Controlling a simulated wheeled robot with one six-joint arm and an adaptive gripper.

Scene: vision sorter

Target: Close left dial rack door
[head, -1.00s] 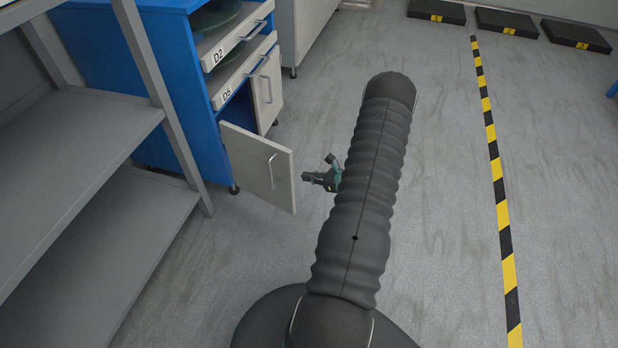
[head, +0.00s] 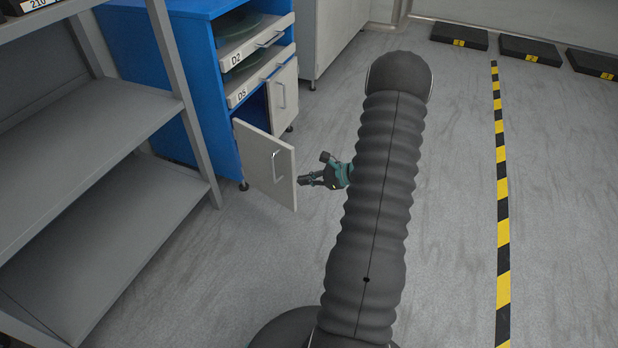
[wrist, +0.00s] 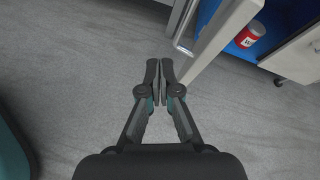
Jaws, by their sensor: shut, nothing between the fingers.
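The left rack door (head: 264,165) is a pale grey panel with a metal handle (head: 277,166). It stands swung open from the blue dial rack (head: 190,75), showing the lower compartment's dark inside. My gripper (head: 303,180) is shut and empty, just right of the door's free edge. In the wrist view my closed fingertips (wrist: 159,68) are close to the door's edge (wrist: 215,45); I cannot tell whether they touch it. The handle (wrist: 184,30) also shows there. The right door (head: 284,97) is closed or nearly so.
A red can (wrist: 250,35) stands inside the blue compartment. Drawers labelled D2 (head: 240,57) and D5 (head: 244,95) sit above the doors. A grey shelf (head: 90,140) stands at left. Floor to the right is clear up to a yellow-black stripe (head: 502,200).

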